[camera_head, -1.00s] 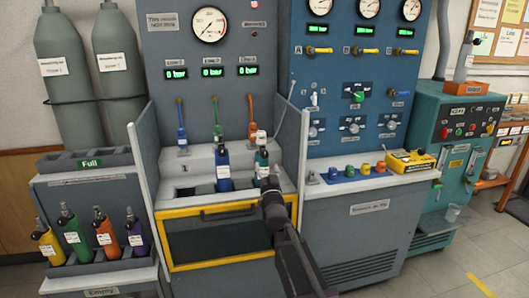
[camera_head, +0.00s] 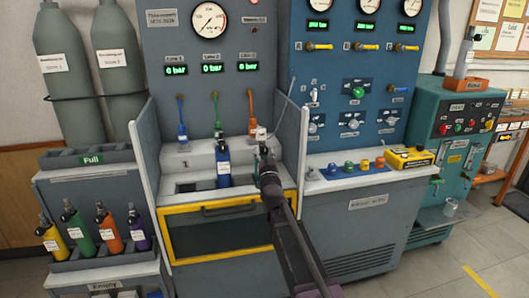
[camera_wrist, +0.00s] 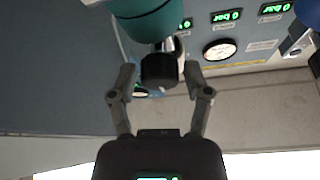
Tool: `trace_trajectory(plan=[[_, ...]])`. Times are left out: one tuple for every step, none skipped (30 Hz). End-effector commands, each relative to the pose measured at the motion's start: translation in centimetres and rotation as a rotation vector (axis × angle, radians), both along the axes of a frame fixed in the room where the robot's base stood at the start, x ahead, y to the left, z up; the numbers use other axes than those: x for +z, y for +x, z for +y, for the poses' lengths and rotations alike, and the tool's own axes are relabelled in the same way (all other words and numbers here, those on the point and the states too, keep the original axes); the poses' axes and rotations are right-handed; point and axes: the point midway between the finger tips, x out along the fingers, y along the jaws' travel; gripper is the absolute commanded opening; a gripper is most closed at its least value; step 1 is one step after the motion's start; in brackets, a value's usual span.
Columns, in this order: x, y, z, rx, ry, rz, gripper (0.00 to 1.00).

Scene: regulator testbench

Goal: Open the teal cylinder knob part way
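The teal cylinder (camera_wrist: 150,20) shows at the top of the wrist view, with a silver neck and a black knob (camera_wrist: 159,70) at its end. My gripper (camera_wrist: 159,80) has its two fingers on either side of this knob. There appears to be a gap between each fingertip and the knob. In the head view my gripper (camera_head: 266,160) is at the right of the bench's filling bay and hides the teal cylinder.
A blue cylinder (camera_head: 223,165) stands close to the left in the same bay. A side panel (camera_head: 303,160) rises just right of my gripper. Coloured hoses hang behind. A rack (camera_head: 100,258) with several small cylinders stands at left.

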Motion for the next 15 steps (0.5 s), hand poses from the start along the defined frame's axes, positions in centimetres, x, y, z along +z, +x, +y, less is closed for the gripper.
trace_trajectory(plan=[[0.0,-0.01,0.0,0.0,0.0,0.0,0.33],[0.01,-0.01,0.0,0.0,0.0,0.0,0.24],[0.01,-0.01,0.0,0.0,0.0,0.0,0.12],[0.01,0.0,0.0,0.0,0.0,0.0,0.03],[0.01,0.0,0.0,0.0,0.0,0.0,0.0],[0.01,0.0,0.0,0.0,0.0,0.0,0.0],[0.01,0.0,0.0,0.0,0.0,0.0,0.0],[0.01,0.0,0.0,0.0,0.0,0.0,0.0],[0.01,0.0,0.0,0.0,-0.001,0.0,0.0],[0.01,0.01,0.0,0.0,-0.002,-0.001,0.0],[0.01,0.0,0.0,0.0,-0.003,-0.001,0.0],[0.01,0.01,0.0,0.0,-0.005,-0.001,0.0],[0.01,0.01,-0.01,0.0,-0.008,-0.002,0.0],[0.01,0.01,-0.01,-0.001,-0.011,-0.003,0.0],[0.02,0.01,-0.01,0.0,-0.017,-0.006,0.0]])
